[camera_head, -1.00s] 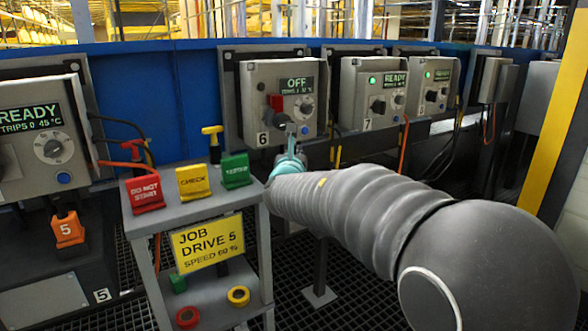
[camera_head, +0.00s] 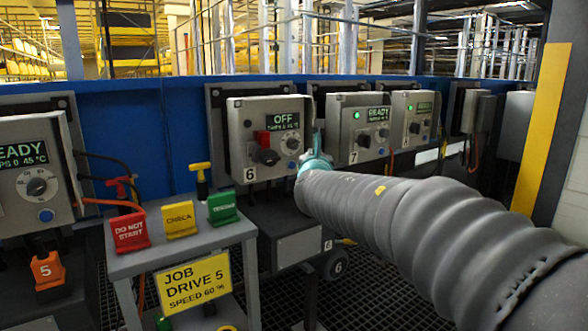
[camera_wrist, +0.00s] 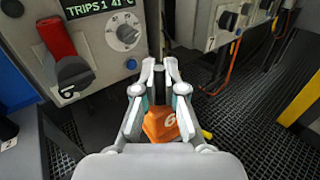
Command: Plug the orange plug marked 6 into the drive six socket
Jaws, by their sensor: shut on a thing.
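My gripper (camera_wrist: 159,78) is shut on the orange plug marked 6 (camera_wrist: 160,124) in the wrist view; the plug sits between the fingers, with a dark part running up between the fingertips. In the head view my gripper (camera_head: 316,158) is at the lower right edge of the drive six box (camera_head: 239,130), and the plug is hidden there. The box's screen (camera_head: 283,120) reads OFF. I cannot clearly make out the drive six socket.
Box 7 (camera_head: 347,140) and another box stand to the right, both with green lights. A small stand (camera_head: 175,250) with red, yellow and green tags is at front left. An orange plug marked 5 (camera_head: 47,270) is at far left.

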